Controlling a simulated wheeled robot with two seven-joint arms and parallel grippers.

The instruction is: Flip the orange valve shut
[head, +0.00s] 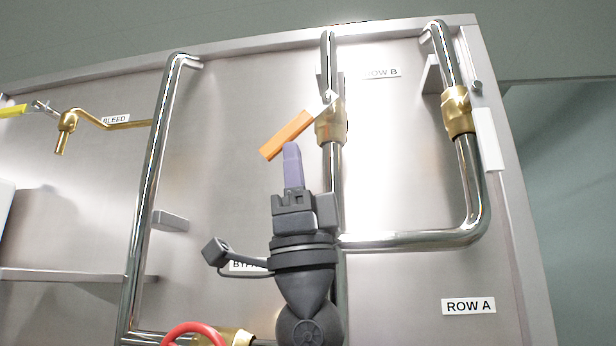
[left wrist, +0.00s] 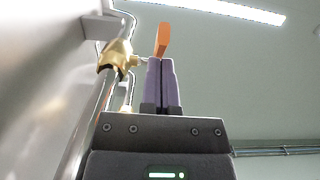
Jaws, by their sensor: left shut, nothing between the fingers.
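The orange valve handle (head: 286,136) sits on a brass valve body (head: 331,122) on a vertical steel pipe. In the head view the handle slants down to the left from the valve. My left gripper (head: 291,150) points upward with its purple fingers shut and empty, its tips close below the handle's lower part. In the left wrist view the orange handle (left wrist: 162,40) shows just beyond the shut fingertips (left wrist: 160,62), with the brass valve (left wrist: 116,55) to their left. I cannot tell whether the fingertips touch the handle. My right gripper is not in view.
A second brass valve (head: 458,111) is on the right pipe. A yellow-handled bleed valve (head: 66,121) is at the left. A red handwheel (head: 193,334) is at the bottom. A steel panel stands behind the pipes.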

